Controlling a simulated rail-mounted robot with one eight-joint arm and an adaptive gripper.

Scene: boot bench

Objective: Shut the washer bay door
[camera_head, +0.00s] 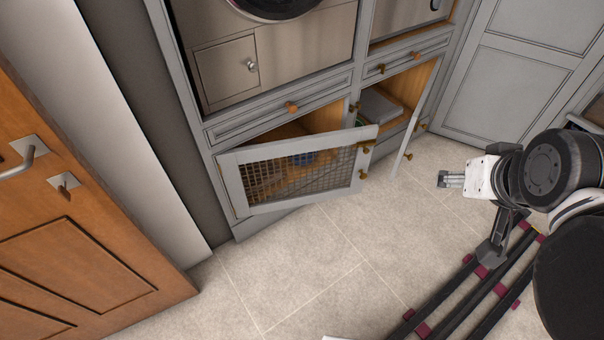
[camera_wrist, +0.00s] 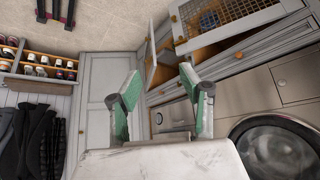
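Two lower cabinet doors stand open, and no label shows which is the washer bay door. The mesh-panel door (camera_head: 295,172), below the washer (camera_head: 275,8), is swung out with brass knobs at its right end. It also shows in the wrist view (camera_wrist: 222,14). The narrower grey door (camera_head: 408,135) to its right also stands open, seen nearly edge-on; the wrist view shows it too (camera_wrist: 151,62). My gripper (camera_head: 452,180) is to the right of both doors and apart from them. In the wrist view its green-padded fingers (camera_wrist: 160,85) are spread with nothing between them.
Shut drawers (camera_head: 290,106) run above the open doors. A grey item (camera_head: 378,106) lies inside the right cabinet. A tall grey panel door (camera_head: 515,75) is at right, and a wooden door (camera_head: 70,220) at left. The tiled floor (camera_head: 300,270) before the cabinets is clear.

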